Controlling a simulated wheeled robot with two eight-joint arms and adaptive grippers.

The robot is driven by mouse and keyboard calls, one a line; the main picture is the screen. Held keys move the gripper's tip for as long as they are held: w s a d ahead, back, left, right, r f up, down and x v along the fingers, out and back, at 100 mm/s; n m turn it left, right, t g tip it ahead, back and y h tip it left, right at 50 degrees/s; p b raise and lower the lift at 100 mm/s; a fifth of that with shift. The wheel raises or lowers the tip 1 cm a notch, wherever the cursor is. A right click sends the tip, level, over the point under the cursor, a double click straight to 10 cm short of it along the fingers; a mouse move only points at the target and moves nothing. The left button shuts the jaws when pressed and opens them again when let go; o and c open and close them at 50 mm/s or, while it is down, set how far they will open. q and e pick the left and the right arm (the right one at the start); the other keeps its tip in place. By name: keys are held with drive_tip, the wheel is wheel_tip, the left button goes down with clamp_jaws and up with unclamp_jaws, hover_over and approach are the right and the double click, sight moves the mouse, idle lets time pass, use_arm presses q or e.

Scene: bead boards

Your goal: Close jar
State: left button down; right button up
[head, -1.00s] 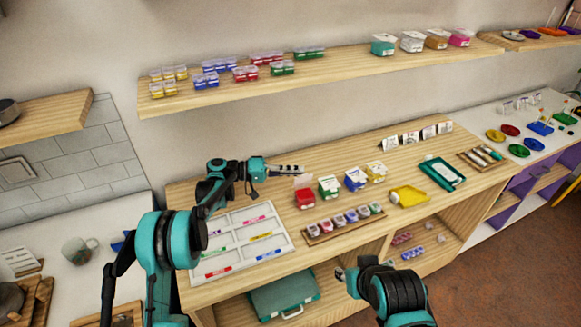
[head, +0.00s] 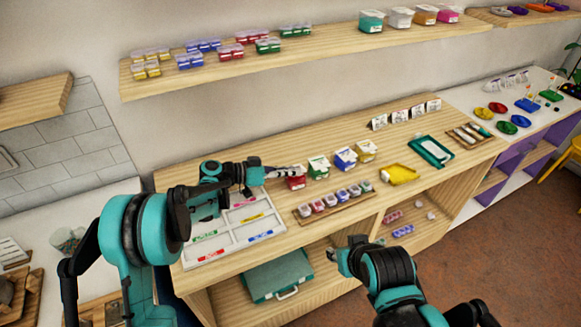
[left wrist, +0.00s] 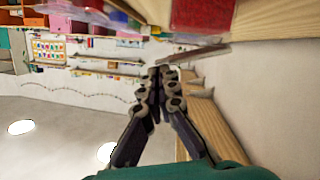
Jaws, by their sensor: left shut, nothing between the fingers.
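A red jar (head: 296,183) stands on the wooden counter, leftmost in a row with a green jar (head: 318,170), a blue jar (head: 345,160) and a yellow jar (head: 366,153). My left gripper (head: 290,171) is shut and empty, its fingertips at the top of the red jar and partly covering it; contact is unclear. In the left wrist view the shut fingers (left wrist: 165,70) point at a thin grey plate (left wrist: 195,53), perhaps a lid, below a red surface (left wrist: 200,14). My right gripper (head: 335,256) is low in front of the counter; its fingers are unclear.
A white sectioned tray (head: 243,236) with coloured markers lies below my left arm. A wooden tray of small pots (head: 335,204) lies in front of the jars. A yellow scoop-like tray (head: 399,175) and a green tray (head: 432,152) lie to the right. A shelf (head: 305,52) hangs above.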

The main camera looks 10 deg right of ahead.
use_arm(q)
drive_tip(key=shift+s+f+m, duration=0.25)
drive_tip(key=shift+f+m, duration=0.15)
drive_tip(key=shift+s+f+b, duration=0.1)
drive_tip(key=shift+f+b, duration=0.15)
drive_tip(key=shift+b, duration=0.05)
drive_tip(key=shift+d, duration=0.1)
